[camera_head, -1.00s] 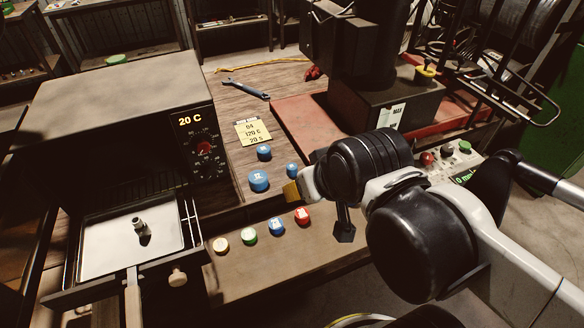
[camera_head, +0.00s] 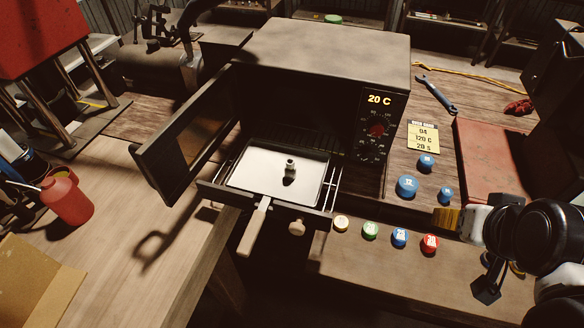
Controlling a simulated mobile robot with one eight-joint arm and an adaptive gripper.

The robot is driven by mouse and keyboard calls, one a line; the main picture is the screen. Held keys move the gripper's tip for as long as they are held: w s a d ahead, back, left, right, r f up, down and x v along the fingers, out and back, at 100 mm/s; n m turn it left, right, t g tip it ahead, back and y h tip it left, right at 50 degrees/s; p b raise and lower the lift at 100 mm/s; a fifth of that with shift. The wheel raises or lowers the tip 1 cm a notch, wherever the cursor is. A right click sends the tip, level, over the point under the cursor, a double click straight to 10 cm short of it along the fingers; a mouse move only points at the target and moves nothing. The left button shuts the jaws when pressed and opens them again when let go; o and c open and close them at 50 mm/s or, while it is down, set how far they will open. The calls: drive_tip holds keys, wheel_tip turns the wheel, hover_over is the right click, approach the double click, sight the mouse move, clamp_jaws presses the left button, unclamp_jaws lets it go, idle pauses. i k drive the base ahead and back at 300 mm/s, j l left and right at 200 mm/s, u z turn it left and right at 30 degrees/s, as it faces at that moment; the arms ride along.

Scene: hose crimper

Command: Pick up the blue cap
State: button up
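A blue cap (camera_head: 400,237) stands in a front row between a green cap (camera_head: 370,230) and a red cap (camera_head: 431,243). Three other blue round pieces stand behind the row: a large one (camera_head: 407,186), a small one (camera_head: 446,194) and one near the note (camera_head: 426,163). My gripper (camera_head: 449,219) is at the right, its yellowish tip just behind and right of the red cap and in front of the small blue piece. It appears apart from the blue cap in the row. Its finger gap is not clear, and I see nothing held.
The oven (camera_head: 325,60) has its door (camera_head: 185,140) open and its tray (camera_head: 262,178) out, with a small metal fitting (camera_head: 290,172) on it. A yellow note (camera_head: 423,137) and a wrench (camera_head: 436,95) lie behind.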

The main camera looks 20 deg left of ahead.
sight(445, 195)
drive_tip(key=k+l+z, duration=0.1)
drive_tip(key=z, duration=0.25)
drive_tip(key=k+l+z, duration=0.1)
drive_tip(key=z, duration=0.25)
drive_tip(key=k+l+z, duration=0.1)
drive_tip(key=z, duration=0.25)
